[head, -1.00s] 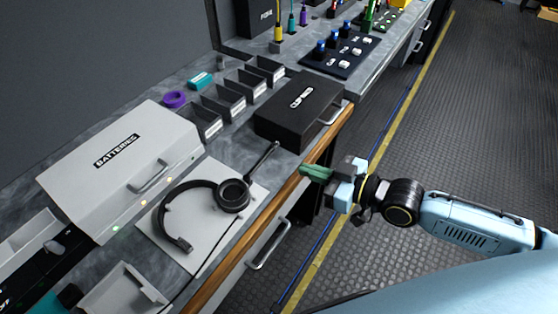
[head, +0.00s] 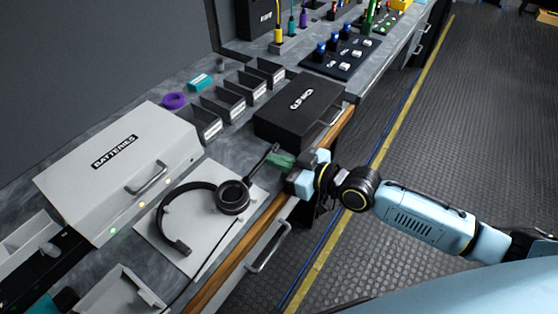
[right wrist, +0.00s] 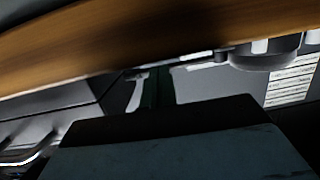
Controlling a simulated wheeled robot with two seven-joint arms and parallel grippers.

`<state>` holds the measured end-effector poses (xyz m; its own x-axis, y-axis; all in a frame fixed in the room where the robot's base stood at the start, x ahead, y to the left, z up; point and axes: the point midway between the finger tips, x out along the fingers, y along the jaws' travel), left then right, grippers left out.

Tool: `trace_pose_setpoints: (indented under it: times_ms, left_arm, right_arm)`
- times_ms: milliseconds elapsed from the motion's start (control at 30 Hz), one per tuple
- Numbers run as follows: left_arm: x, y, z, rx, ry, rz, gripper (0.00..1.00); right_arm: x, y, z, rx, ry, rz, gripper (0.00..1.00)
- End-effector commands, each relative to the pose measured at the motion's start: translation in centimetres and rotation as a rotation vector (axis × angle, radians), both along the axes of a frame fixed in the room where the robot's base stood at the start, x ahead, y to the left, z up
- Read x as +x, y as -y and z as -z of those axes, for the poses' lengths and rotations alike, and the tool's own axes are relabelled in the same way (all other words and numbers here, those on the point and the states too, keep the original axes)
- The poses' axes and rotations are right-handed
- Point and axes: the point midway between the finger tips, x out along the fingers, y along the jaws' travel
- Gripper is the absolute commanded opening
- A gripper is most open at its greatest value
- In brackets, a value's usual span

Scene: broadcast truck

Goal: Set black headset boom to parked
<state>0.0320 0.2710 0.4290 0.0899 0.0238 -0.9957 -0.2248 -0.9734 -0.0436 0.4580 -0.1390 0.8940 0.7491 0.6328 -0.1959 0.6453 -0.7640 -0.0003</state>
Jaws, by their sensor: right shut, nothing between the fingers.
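The black headset (head: 188,212) lies on a pale mat (head: 254,207) on the grey counter. Its boom (head: 262,160) sticks out from the round ear cup (head: 232,196) toward the upper right, at an angle to the headband. My right gripper (head: 272,158) is shut and empty, its green fingertips right beside the boom's outer end in the head view. I cannot tell whether they touch. In the right wrist view the dark green fingers (right wrist: 157,90) show beyond the wrist housing, and a dark round part shows at the upper right. My left gripper is not in view.
A black case (head: 298,108) stands just beyond the boom. The white batteries case (head: 118,170) stands left of the headset. A wooden edge (head: 236,262) runs along the counter front, with a drawer handle (head: 268,248) below. Open bins (head: 222,104) stand behind.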

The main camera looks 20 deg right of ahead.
Motion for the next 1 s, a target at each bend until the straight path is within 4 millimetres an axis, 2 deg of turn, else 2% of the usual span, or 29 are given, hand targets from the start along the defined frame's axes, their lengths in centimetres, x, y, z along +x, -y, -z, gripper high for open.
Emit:
trace_pose_setpoints:
  times_ms: [233, 633, 767, 1000]
  left_arm:
    - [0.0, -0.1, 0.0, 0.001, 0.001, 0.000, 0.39]
    - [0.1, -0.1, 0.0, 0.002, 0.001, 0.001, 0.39]
    - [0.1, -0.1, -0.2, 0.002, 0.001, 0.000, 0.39]
    - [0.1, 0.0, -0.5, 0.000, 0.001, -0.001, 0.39]
  right_arm:
    - [1.9, -0.8, -0.1, 0.000, 0.004, -0.001, 0.00]
    - [1.9, -0.7, -0.1, -0.001, 0.001, 0.000, 0.00]
    - [1.4, 0.2, -0.3, -0.003, 0.001, -0.001, 0.00]
    - [-0.6, 3.9, -1.1, -0.006, 0.000, -0.003, 0.00]
